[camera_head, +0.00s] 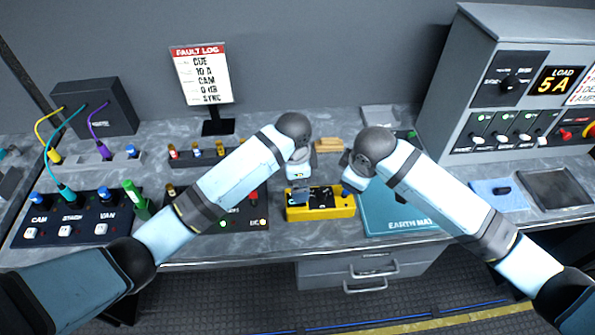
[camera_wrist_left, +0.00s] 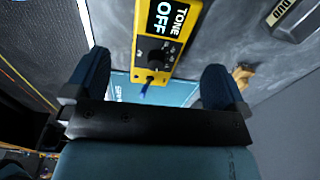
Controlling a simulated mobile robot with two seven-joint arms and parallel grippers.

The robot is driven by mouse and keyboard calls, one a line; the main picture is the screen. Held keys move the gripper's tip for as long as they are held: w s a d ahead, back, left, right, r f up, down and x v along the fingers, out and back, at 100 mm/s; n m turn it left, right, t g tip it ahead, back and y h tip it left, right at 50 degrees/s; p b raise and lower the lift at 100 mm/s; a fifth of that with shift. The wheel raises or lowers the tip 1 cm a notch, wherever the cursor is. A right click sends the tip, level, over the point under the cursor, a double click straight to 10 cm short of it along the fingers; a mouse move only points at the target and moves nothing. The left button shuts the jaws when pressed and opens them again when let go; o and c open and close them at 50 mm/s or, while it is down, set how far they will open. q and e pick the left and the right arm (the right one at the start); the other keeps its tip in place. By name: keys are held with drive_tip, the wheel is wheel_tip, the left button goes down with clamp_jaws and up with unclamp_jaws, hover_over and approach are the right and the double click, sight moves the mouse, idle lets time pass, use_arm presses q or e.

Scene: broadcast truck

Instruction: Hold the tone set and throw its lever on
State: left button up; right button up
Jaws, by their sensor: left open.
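The tone set is a yellow box (camera_head: 320,212) with a black top, lying on the bench at the left edge of the earth mat. In the left wrist view the tone set (camera_wrist_left: 189,22) shows a display reading "TONE OFF" and a black control panel. A small dark control (camera_wrist_left: 157,55) sits on that panel; its exact position is hard to tell. My left gripper (camera_head: 298,193) is above the left part of the tone set. In its wrist view the left gripper (camera_wrist_left: 153,86) is open, with nothing held. My right gripper (camera_head: 348,188) is close to the tone set's right end; its jaws are mostly hidden.
The teal earth mat (camera_head: 400,218) lies to the right. A fault log sign (camera_head: 203,80) stands behind. A grey load cabinet (camera_head: 520,85) fills the right back. A blue cloth (camera_head: 497,193) lies before it.

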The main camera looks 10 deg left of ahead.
sight(319, 203)
use_arm(q)
drive_tip(key=shift+y, duration=0.3)
drive_tip(key=f, duration=1.2)
drive_tip(key=shift+w+a+f, duration=0.1)
drive_tip(key=shift+w+f, duration=0.1)
drive_tip(key=shift+w, duration=0.2)
